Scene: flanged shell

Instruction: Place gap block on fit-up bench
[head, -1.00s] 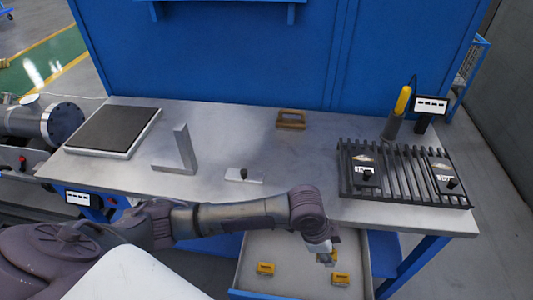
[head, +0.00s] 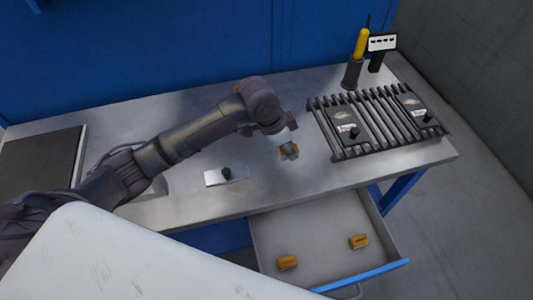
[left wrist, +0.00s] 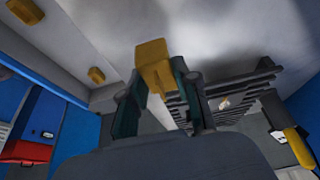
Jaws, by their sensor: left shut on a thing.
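My left gripper (head: 286,145) is shut on a yellow gap block (head: 289,152), over the bare middle of the grey fit-up bench (head: 240,195), left of the slatted rack. The left wrist view shows the yellow block (left wrist: 154,66) between the two dark fingers (left wrist: 158,98), with its end sticking out past them. I cannot tell whether the block touches the bench top. Two other yellow blocks, one at the left (head: 287,262) and one at the right (head: 358,241), lie in the open drawer below. My right gripper is not in view.
The slatted rack (head: 375,120) carries two dark plates with knobs. A small plate with a black knob (head: 226,175) lies left of the gripper. A yellow-handled tool (head: 361,44) stands at the back. The open drawer (head: 320,240) juts out in front.

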